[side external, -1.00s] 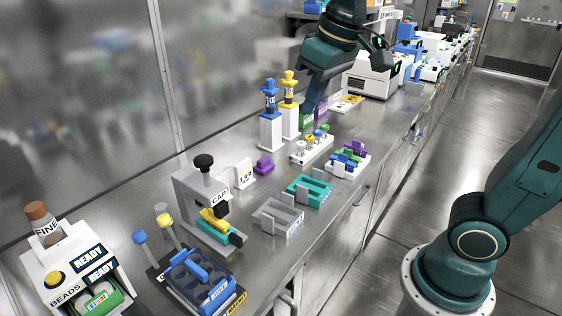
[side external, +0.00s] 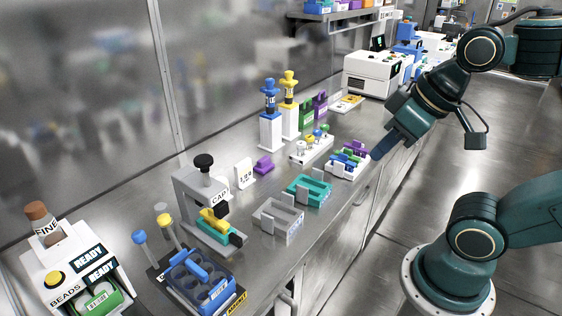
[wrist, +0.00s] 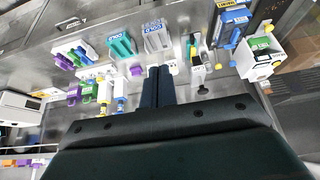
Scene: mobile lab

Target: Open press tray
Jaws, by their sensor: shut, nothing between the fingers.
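The grey press (side external: 190,200) marked CAP, with a black knob on top, stands on the bench at the left centre in the side view. Its teal tray (side external: 234,240) sits at the base and sticks out a little at the front, with a yellow piece (side external: 213,217) above it. In the wrist view the press (wrist: 198,62) is right of the fingers, partly small and hard to make out. My gripper (side external: 376,156) is shut and empty at the bench's front edge, beside the white rack and well to the right of the press. In the wrist view its fingers (wrist: 158,70) are together.
A grey tray (side external: 278,220) and a teal tray (side external: 310,190) lie between press and gripper. A white rack (side external: 348,163) with coloured pieces is closest to the fingers. A blue tube rack (side external: 200,278) and a bead dispenser (side external: 70,265) stand at the left.

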